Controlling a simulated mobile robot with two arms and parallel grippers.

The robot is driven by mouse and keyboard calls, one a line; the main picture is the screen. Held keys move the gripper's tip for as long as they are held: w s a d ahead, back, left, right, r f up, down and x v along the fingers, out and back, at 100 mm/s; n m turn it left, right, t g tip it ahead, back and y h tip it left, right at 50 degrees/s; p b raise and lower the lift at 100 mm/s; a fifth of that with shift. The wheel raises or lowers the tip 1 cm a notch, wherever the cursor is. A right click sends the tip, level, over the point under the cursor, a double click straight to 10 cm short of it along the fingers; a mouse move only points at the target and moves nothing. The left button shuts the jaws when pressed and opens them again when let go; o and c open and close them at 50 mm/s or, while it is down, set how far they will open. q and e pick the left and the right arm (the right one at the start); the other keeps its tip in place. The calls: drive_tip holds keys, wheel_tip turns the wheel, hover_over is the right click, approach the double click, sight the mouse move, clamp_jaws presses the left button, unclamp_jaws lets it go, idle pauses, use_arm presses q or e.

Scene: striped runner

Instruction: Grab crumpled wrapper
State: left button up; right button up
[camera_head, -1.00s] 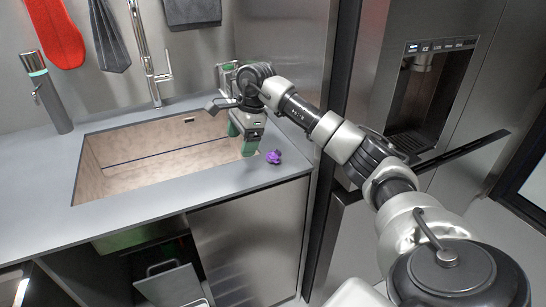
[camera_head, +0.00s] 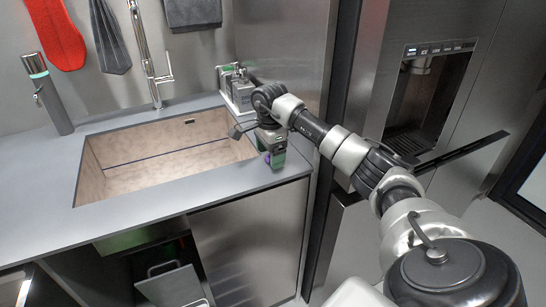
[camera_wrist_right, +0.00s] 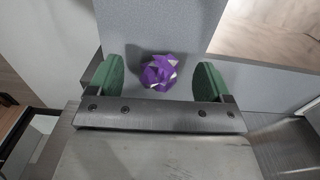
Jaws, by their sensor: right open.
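The crumpled wrapper (camera_wrist_right: 160,73) is purple with pale patches and lies on the grey counter beside the sink. In the right wrist view it sits between the two green fingers of my right gripper (camera_wrist_right: 158,80), with a gap on each side. In the head view my right gripper (camera_head: 271,154) is over the counter strip right of the sink, and only a sliver of the wrapper (camera_head: 267,158) shows beside a finger. The right gripper is open. My left gripper is not in view.
The sink basin (camera_head: 150,165) opens just left of the wrapper. A grey and green appliance (camera_head: 238,88) stands behind on the counter, near the steel wall. A fridge with a dispenser (camera_head: 425,95) is at right. The counter's front edge is close by.

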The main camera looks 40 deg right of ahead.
drive_tip(key=shift+d+f, duration=0.1)
drive_tip(key=shift+f, duration=0.75)
drive_tip(key=shift+c, duration=0.5)
drive_tip(key=c, duration=0.9)
drive_tip(key=shift+r, duration=0.15)
